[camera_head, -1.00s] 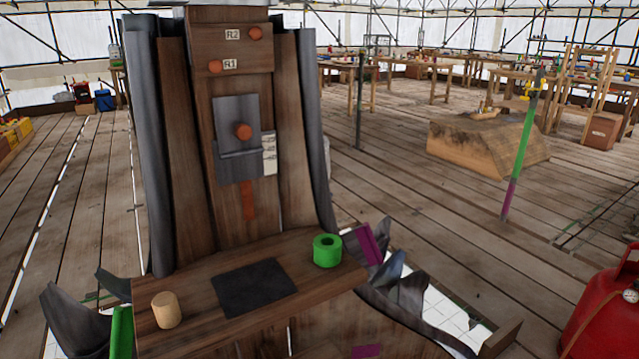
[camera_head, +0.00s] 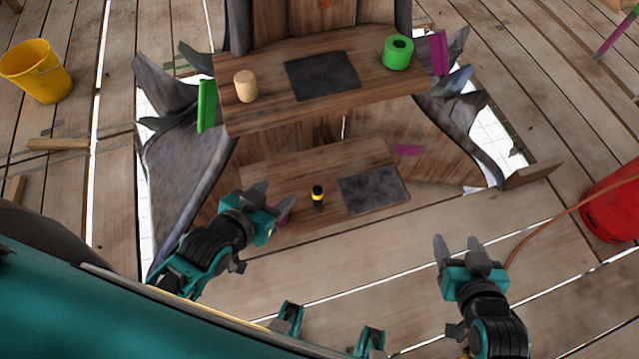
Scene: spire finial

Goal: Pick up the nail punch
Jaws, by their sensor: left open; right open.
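A small dark tool with a yellow band (camera_head: 318,196), which looks like the nail punch, stands on the lower wooden shelf (camera_head: 285,165). It is left of a dark grey mat (camera_head: 373,190). My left gripper (camera_head: 270,194) is open and empty, just left of the dark tool in the picture and apart from it. My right gripper (camera_head: 456,250) is open and empty over the plank floor, right of the lower shelf and nearer to me.
Torn grey sheeting flanks both sides. A yellow bucket (camera_head: 36,71) stands left, a red container (camera_head: 615,205) right.

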